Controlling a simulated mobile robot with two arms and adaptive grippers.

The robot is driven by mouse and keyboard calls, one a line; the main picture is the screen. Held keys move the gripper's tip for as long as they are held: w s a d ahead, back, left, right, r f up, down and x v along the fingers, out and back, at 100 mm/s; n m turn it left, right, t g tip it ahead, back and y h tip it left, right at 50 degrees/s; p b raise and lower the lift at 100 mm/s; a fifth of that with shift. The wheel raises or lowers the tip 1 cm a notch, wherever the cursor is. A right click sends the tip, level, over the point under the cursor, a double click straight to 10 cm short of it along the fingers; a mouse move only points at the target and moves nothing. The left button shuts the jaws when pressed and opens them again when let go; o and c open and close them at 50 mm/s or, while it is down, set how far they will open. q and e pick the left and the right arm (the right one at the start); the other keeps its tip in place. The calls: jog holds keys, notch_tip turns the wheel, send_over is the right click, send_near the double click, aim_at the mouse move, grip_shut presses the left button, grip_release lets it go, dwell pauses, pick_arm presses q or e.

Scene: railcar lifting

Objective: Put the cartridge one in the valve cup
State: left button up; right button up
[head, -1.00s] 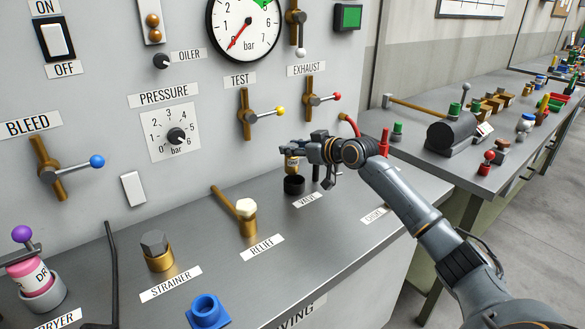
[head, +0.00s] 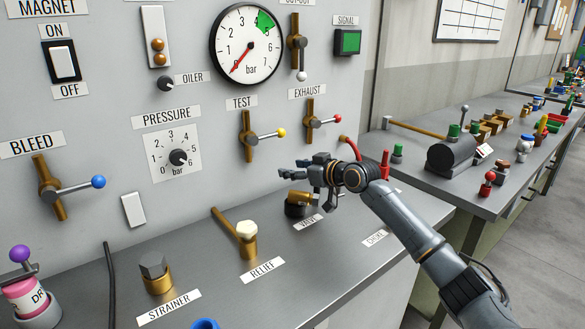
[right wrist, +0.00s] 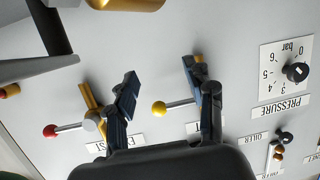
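The black valve cup (head: 294,211) stands on the bench behind the VALVE label. A brass cartridge (head: 301,196), which I take for cartridge one, lies tilted at the cup's top; it does not stand upright in it. How far any part of it sits inside the cup I cannot tell. My right gripper (head: 305,171) is just above the cartridge, apart from it. In the right wrist view its two fingers (right wrist: 160,85) are spread with nothing between them. A brass piece (right wrist: 125,3) shows at that view's top edge, cut off. My left gripper is not in view.
The panel behind carries the yellow-tipped TEST lever (head: 265,135) and red-tipped EXHAUST lever (head: 325,121), close to my right gripper. The brass relief valve (head: 247,238) stands left of the cup.

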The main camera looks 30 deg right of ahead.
aim_at(302, 192)
jog(key=shift+g, duration=0.7)
jog(key=f, duration=0.4)
jog(key=a+f, duration=0.1)
jog(key=f, duration=0.2)
jog(key=shift+s, duration=0.4)
jog(key=shift+d+r, duration=0.15)
jog(key=shift+r, duration=0.05)
jog(key=shift+s+d+m, duration=0.15)
jog(key=shift+s+d, duration=0.1)
jog(key=shift+d, duration=0.3)
jog(key=shift+s+d+m, duration=0.15)
jog(key=shift+s+d, duration=0.05)
jog(key=shift+d, duration=0.3)
jog(key=r+v, duration=0.1)
jog(key=v, duration=0.9)
jog(key=shift+a+r+b, duration=0.25)
jog(key=shift+r+b, duration=0.1)
jog(key=shift+b, duration=0.1)
jog(key=shift+r, duration=0.1)
